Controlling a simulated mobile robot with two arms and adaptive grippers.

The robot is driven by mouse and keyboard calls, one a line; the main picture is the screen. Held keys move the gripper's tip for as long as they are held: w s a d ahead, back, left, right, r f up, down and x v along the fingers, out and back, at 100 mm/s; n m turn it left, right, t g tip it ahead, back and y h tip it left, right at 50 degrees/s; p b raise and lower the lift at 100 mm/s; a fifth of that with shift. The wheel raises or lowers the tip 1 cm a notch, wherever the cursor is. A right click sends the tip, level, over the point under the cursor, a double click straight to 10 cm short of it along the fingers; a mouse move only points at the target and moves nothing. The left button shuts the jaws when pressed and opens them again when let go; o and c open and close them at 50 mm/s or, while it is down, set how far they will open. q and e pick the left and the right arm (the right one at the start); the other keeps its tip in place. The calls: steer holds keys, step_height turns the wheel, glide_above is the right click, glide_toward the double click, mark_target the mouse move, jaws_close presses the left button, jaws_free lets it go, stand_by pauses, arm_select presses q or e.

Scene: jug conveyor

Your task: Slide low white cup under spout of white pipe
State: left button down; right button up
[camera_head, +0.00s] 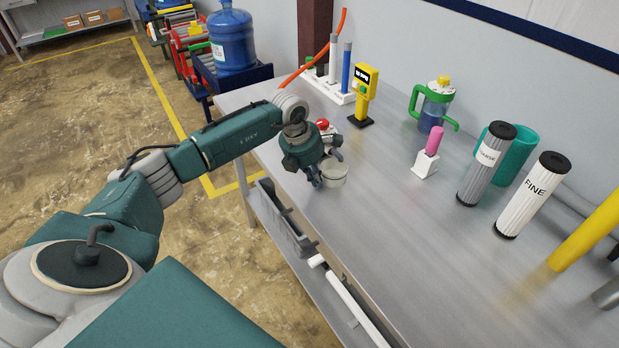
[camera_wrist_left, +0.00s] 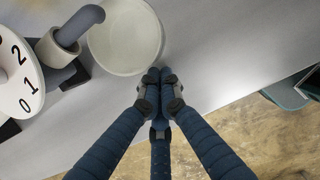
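The low white cup (camera_head: 333,174) stands on the grey bench near its front edge, beside my left gripper (camera_head: 318,181). In the left wrist view the cup (camera_wrist_left: 126,38) is seen from above and looks empty. My left gripper (camera_wrist_left: 160,78) has its dark fingertips together with nothing between them. The tips are at the cup's lower right rim; I cannot tell whether they touch. A bent grey-white pipe (camera_wrist_left: 68,33) rises from a round collar, and its end overlaps the cup's upper left rim in this view. In the head view my gripper mostly hides the pipe. My right gripper is not in view.
A white dial (camera_wrist_left: 17,80) with numbers stands left of the pipe. A red knob (camera_head: 322,124) shows behind my gripper. A yellow meter (camera_head: 364,92), a jug (camera_head: 433,108) and filter cartridges (camera_head: 486,165) stand farther back.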

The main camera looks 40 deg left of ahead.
mark_target(325, 183)
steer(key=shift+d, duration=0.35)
arm_select(q)
steer(key=shift+w+f, duration=0.1)
steer(key=shift+w+d+f+b, duration=0.1)
steer(key=shift+w+d+b, duration=0.15)
steer(key=shift+w+b, duration=0.3)
steer(key=shift+w+d+b, duration=0.2)
steer(key=shift+w+b, duration=0.25)
steer(key=shift+b, duration=0.05)
steer(key=shift+w+d, duration=0.2)
steer(key=shift+w, duration=0.2)
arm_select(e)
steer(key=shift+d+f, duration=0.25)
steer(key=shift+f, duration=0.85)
arm_select(q)
steer(key=shift+s+a+r, duration=0.1)
steer(key=shift+s+r, duration=0.05)
steer(key=shift+r, duration=0.05)
